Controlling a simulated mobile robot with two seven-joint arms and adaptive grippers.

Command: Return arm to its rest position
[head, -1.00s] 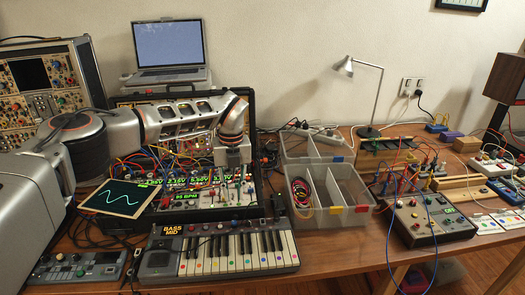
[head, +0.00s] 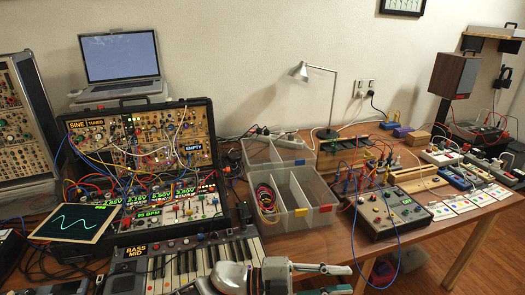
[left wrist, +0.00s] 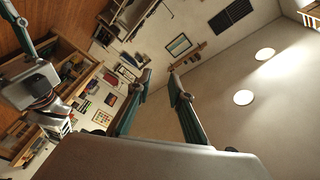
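My left gripper (head: 343,280) is at the bottom edge of the head view, in front of the keyboard and the table's front edge. Its fingers point right and are apart, with nothing between them. In the left wrist view its two teal-padded fingers (left wrist: 158,76) also stand apart and empty, with wall and ceiling beyond. My right gripper (left wrist: 52,36) shows at the left of the left wrist view, with its fingers spread and nothing seen between them. It is not clearly seen in the head view.
The keyboard (head: 205,262) lies at the table's front, close to my left gripper. Behind it stand the synth case (head: 145,140), a laptop (head: 120,55) and a clear divided bin (head: 295,228). A lamp (head: 333,100) and a grey cabled box (head: 392,212) are to the right.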

